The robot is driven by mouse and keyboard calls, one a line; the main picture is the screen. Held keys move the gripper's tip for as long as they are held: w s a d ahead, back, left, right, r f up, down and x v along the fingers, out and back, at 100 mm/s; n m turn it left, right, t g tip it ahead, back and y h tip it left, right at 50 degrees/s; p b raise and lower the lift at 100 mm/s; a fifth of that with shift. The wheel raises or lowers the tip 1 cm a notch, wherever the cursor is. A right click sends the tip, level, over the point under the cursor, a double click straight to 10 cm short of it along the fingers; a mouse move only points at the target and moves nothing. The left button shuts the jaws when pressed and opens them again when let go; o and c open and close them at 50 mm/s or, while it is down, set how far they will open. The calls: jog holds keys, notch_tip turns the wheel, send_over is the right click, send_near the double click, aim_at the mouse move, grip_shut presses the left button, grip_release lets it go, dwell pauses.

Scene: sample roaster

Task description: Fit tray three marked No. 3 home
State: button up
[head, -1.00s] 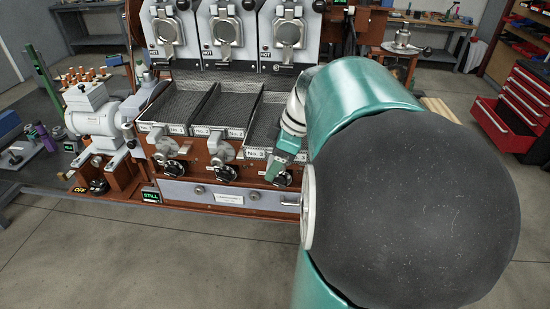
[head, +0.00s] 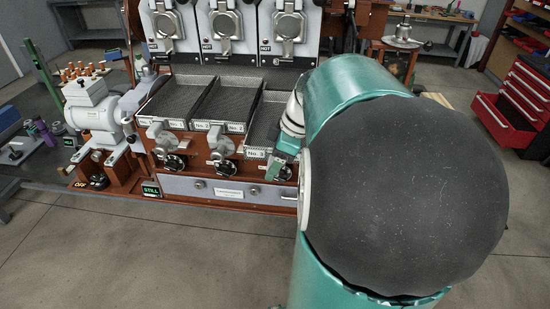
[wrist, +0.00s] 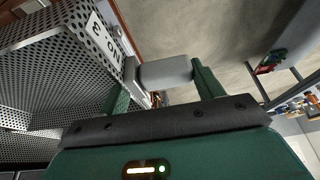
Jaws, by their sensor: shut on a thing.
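Tray three (head: 268,112) is a grey perforated tray with a white "No. 3" label on its front, on the right of the row. It sits nearer to me than the two trays beside it, and its front hangs out past theirs. My gripper (head: 276,164) is at its front right. The wrist view shows my gripper (wrist: 160,78) shut on the tray's grey handle, with the perforated tray wall (wrist: 55,55) and label at left. My arm hides the tray's right side, so its fit there cannot be told.
Tray one (head: 172,98) and tray two (head: 228,103) lie side by side to the left. Three white roaster units marked HOT (head: 226,28) stand behind. Knobs (head: 222,168) and a grey front panel (head: 220,190) are below. The red drawer cabinet (head: 520,100) stands right.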

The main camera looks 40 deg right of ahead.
jog(key=shift+f, duration=0.5)
jog(key=shift+w+d, duration=0.1)
dwell(0.4)
jog(key=shift+w+d, duration=1.2)
jog(key=shift+d, duration=0.4)
jog(key=shift+w+d, duration=1.25)
jog(key=shift+d, duration=0.3)
jog(key=shift+w+d, duration=1.2)
jog(key=shift+d, duration=0.4)
jog(key=o, duration=1.4)
jog(key=shift+c, duration=0.2)
jog(key=v, duration=1.4)
jog(key=shift+a, duration=0.15)
